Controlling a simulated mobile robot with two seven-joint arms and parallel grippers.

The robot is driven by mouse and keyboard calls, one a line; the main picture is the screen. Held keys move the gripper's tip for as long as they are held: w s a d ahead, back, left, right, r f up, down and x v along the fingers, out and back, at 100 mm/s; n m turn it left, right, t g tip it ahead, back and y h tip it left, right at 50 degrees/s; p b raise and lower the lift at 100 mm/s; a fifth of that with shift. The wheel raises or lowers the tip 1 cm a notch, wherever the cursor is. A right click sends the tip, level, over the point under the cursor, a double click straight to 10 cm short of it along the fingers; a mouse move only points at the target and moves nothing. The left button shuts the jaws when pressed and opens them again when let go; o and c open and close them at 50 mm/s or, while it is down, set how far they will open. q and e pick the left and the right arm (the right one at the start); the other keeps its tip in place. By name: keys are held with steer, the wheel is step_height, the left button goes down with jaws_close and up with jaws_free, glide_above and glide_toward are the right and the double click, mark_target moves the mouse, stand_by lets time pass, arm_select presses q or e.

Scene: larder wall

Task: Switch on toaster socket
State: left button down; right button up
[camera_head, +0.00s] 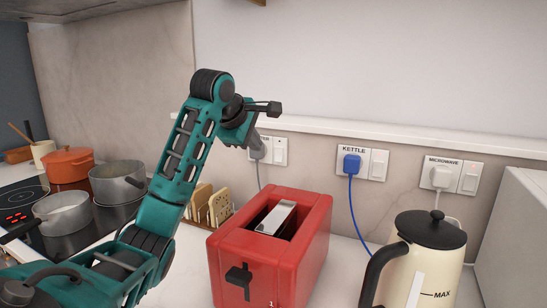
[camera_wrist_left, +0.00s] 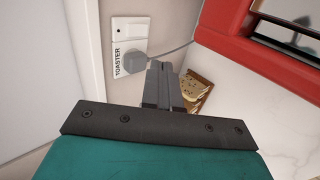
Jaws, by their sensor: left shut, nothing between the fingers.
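The toaster socket (camera_head: 281,152) is a white wall plate behind the red toaster (camera_head: 262,254). A grey plug (camera_wrist_left: 133,67) sits in it, and its white rocker switch (camera_wrist_left: 130,29) is beside the plug, to the right in the head view. The plate's "TOASTER" label reads clearly in the left wrist view and is partly covered in the head view. My left gripper (camera_wrist_left: 158,70) is shut and empty. Its fingertips are close to the plug side of the plate, away from the switch; I cannot tell whether they touch the plug. My right gripper is out of view.
Kettle socket (camera_head: 378,164) with blue plug and microwave socket (camera_head: 469,179) are farther right. A cream kettle (camera_head: 430,262) stands front right. A rack with bread slices (camera_head: 219,208) is left of the toaster. Pots (camera_head: 117,182) stand on the hob at left.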

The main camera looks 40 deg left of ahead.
mark_target(278, 160)
arm_select(q)
steer(key=shift+w+a+r+p+x, duration=0.1)
steer(key=shift+w+r+p+x, duration=0.15)
steer(key=shift+x, duration=1.95)
steer(key=shift+w+a+r+p+x, duration=0.1)
steer(key=shift+w+r+p+x, duration=0.15)
steer(key=shift+x, duration=2)
steer(key=shift+w+r+p+x, duration=0.2)
steer(key=shift+r+x, duration=0.1)
steer(key=shift+x, duration=1.9)
steer(key=shift+w+f+t+b, duration=0.1)
steer(key=shift+f+t+b, duration=0.25)
steer(key=shift+b, duration=0.45)
steer(key=shift+r, duration=0.4)
